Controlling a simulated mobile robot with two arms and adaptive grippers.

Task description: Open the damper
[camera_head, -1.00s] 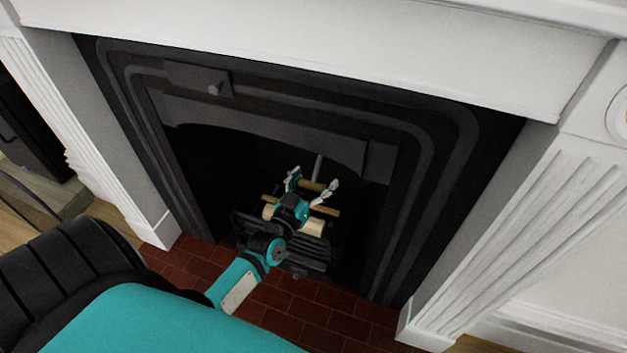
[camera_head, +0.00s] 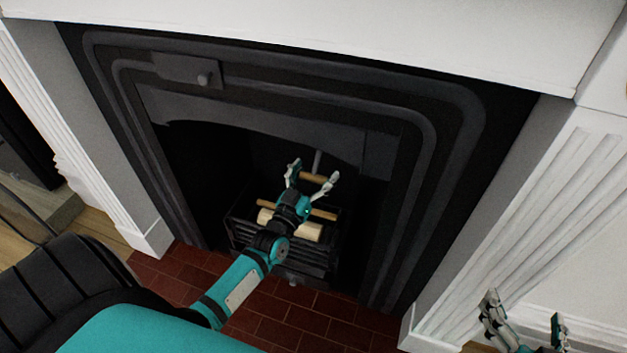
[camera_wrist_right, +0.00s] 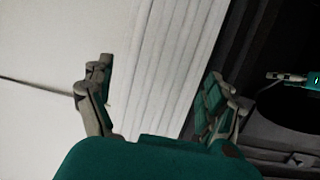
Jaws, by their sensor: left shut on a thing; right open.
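A thin grey rod (camera_head: 317,160) hangs in the firebox opening with a short wooden handle (camera_head: 315,178) at its lower end; it looks like the damper pull. My left gripper (camera_head: 313,175) reaches into the fireplace, its two fingers at either end of the wooden handle, shut on it. My right gripper (camera_head: 524,308) is open and empty at the lower right of the head view, in front of the white fluted surround. It also shows in the right wrist view (camera_wrist_right: 158,72), its fingers wide apart with nothing between them.
Below my left gripper is a black grate (camera_head: 285,255) with pale logs (camera_head: 308,231). The white surround (camera_head: 480,215) flanks the opening at right. Red hearth tiles (camera_head: 275,322) lie in front.

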